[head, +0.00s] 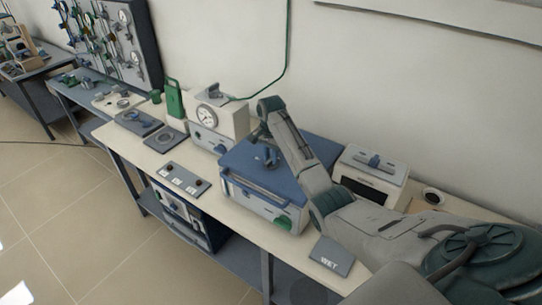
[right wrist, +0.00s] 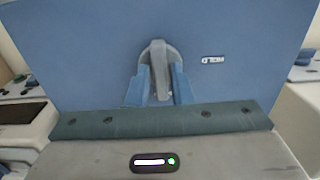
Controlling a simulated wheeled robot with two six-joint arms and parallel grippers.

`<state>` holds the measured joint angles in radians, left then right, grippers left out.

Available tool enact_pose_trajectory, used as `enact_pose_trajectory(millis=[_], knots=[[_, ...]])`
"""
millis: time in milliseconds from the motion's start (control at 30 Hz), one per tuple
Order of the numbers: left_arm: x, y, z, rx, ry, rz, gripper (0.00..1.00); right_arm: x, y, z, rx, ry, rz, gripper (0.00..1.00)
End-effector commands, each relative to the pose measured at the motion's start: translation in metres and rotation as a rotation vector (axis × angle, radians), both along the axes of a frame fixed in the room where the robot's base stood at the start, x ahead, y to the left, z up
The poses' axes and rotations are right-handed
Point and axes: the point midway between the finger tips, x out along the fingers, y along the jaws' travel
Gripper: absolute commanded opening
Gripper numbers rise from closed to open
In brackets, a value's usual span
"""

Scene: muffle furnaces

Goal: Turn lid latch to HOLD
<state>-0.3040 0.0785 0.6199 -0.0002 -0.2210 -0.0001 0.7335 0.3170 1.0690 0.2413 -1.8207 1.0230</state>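The lid latch (right wrist: 158,54) is a grey bar handle on a round base, set on the blue lid (right wrist: 80,55) in the right wrist view. The bar stands upright in that picture. A white HOLD label (right wrist: 213,59) lies to its right on the lid. My right gripper (right wrist: 160,72) has its two blue fingers on either side of the bar, close against it, and appears shut on it. In the head view my right gripper (head: 266,155) is low over the blue lid (head: 240,160), and the latch cannot be made out clearly. My left gripper is not in view.
A white unit with a dial (head: 207,116) stands left of the lid, and a white box with a dark window (head: 372,178) stands right. A WET plate (head: 331,256) and a button panel (head: 183,179) lie near the bench's front edge. A green cable hangs behind.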

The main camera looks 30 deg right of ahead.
Motion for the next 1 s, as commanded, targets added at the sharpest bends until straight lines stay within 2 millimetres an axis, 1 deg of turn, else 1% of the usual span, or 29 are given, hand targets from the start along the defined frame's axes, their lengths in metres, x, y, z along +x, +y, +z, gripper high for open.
enact_pose_trajectory(millis=[33,100,367,567,767,1000], knots=[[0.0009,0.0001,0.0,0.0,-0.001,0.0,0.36,0.0001,0.0,0.0,0.0,0.0,0.0,0.1],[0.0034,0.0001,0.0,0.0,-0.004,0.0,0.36,0.0001,0.0,0.0,0.0,0.0,0.0,0.0],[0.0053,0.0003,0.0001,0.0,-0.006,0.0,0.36,0.0003,-0.0001,0.0005,-0.001,-0.001,0.011,0.0],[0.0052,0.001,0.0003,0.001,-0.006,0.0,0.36,0.0004,-0.0003,0.0009,-0.001,-0.001,0.077,0.0],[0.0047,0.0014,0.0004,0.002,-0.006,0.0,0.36,0.0006,-0.0003,0.0012,-0.001,-0.001,0.217,0.0],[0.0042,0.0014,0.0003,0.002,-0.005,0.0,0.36,0.0007,-0.0002,0.0016,-0.001,-0.002,0.441,0.0]])
